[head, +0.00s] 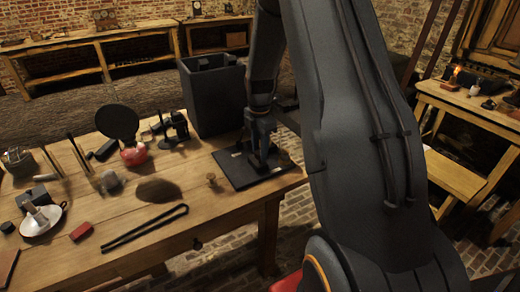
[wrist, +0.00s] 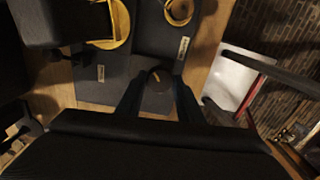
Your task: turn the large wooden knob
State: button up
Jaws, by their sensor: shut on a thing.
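My gripper (head: 260,158) points down over the dark flat board (head: 229,168) at the right end of the wooden table. In the head view the gripper hides the knob. A dark panel with small pale labels lies around it in the wrist view.
A tall dark box (head: 212,100) stands just behind the board. A small wooden peg (head: 211,180), black tongs (head: 145,228), a red-based round black piece (head: 118,122) and a white candle dish (head: 41,221) lie to the left. The floor is brick.

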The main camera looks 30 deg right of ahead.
jog(key=m, duration=0.7)
jog(key=shift+w, duration=0.1)
jog(key=m, duration=0.8)
jog(key=shift+m, duration=0.3)
jog(key=m, duration=0.3)
jog(key=shift+d+m, duration=0.1)
jog(key=shift+m, duration=0.2)
jog(key=m, duration=0.3)
jog(key=shift+m, duration=0.3)
jog(key=m, duration=0.3)
jog(key=shift+r+m+b, duration=0.1)
jog(key=shift+m+b, duration=0.2)
jog(key=shift+b, duration=0.1)
jog(key=m, duration=0.4)
jog(key=shift+m, duration=0.3)
jog(key=m, duration=0.6)
jog(key=shift+b, duration=0.35)
jog(key=m, duration=0.6)
jog(key=shift+m, duration=0.3)
jog(key=m+b, duration=0.1)
jog(key=m, duration=1.1)
jog(key=shift+m, duration=0.3)
